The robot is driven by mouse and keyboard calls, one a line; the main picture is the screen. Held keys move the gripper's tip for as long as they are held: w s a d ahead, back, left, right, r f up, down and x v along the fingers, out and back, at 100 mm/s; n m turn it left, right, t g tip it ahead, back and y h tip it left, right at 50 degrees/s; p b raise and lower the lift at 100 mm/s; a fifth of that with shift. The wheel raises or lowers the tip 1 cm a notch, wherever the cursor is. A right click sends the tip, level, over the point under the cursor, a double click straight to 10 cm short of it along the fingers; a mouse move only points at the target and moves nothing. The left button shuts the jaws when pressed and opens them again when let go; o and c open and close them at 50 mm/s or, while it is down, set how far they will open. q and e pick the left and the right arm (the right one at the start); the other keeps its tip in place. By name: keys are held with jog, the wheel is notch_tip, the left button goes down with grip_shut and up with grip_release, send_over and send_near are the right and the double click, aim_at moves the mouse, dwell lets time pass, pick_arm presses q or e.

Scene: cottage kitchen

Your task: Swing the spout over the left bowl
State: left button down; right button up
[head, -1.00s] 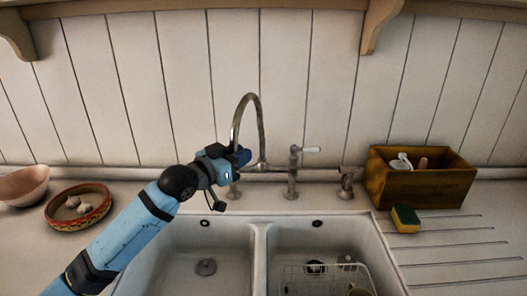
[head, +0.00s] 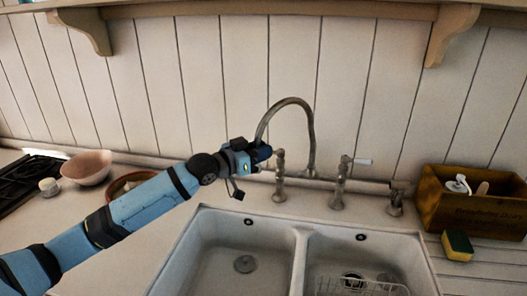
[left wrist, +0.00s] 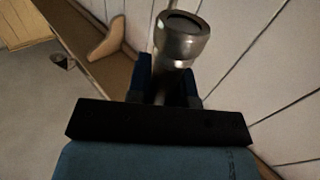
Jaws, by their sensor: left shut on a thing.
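The metal spout (head: 312,130) is a tall arch that rises from the tap behind the sink and curves over to the left. My left gripper (head: 264,153) is shut on its free end. In the left wrist view the round spout end (left wrist: 181,38) sticks up between my fingers (left wrist: 165,85). The left bowl (head: 215,252) is white and empty, with a drain in its floor. The held end appears above the back rim on the left bowl's side; its exact depth over the bowl is hard to tell. My right gripper is not in view.
The right bowl (head: 388,252) holds a wire rack (head: 350,286). A tap handle (head: 362,161) stands behind the sink. A wooden box (head: 450,212) and a sponge (head: 458,245) lie right. A pink bowl (head: 86,168) and a hob (head: 25,172) are left.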

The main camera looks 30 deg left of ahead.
pick_arm(q)
jog(key=c, duration=1)
grip_release()
jog(key=shift+a, duration=0.1)
jog(key=b+v, duration=0.2)
jog(key=v, duration=1.1)
jog(key=shift+s+a, duration=0.15)
jog(key=shift+s, duration=0.2)
